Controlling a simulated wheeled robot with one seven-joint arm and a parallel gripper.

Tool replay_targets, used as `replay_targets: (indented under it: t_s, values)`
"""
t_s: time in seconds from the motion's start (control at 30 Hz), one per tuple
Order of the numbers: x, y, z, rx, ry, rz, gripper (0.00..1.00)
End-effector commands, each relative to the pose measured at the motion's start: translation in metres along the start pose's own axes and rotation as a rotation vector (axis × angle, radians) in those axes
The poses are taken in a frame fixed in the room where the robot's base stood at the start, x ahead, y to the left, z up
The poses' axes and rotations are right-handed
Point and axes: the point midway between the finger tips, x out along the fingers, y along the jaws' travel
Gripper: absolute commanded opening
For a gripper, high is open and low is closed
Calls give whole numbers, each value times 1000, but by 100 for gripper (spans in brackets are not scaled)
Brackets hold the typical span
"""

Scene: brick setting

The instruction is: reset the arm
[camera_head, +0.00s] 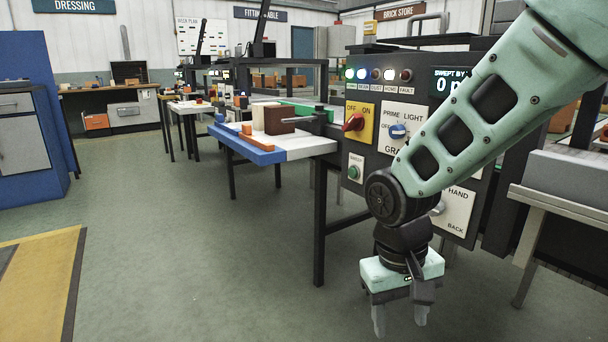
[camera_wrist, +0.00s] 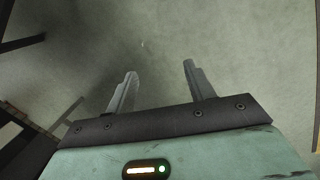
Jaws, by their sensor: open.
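My gripper (camera_head: 400,318) hangs at the right of the head view, below my pale green arm, with its fingers pointing down over the floor. Its two fingers are apart and nothing is between them. In the wrist view my gripper (camera_wrist: 158,82) also shows spread fingers with only bare floor beyond. The gripper is in front of a dark control panel (camera_head: 443,85) and lower than its switches, apart from it as far as I can see. My forearm hides part of the panel.
The panel carries a red knob (camera_head: 353,122), a blue knob (camera_head: 398,131) and a green button (camera_head: 354,172). A table (camera_head: 312,146) with blocks stands left of it. A grey bench (camera_head: 568,178) is at the right. Open floor (camera_head: 190,235) lies left.

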Motion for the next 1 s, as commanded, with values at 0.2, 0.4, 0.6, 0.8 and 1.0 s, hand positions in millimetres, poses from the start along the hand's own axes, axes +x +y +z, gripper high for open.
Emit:
replay_targets:
  t_s: [0.2,0.4,0.6,0.8,1.0]
  values:
    - [-20,-28,83,-250,53,-120,53]
    - [-22,-34,136,-416,110,-128,53]
    - [-47,-32,158,-483,132,-117,53]
    - [-86,-28,161,-481,131,-118,53]
    - [-141,-23,166,-479,130,-118,53]
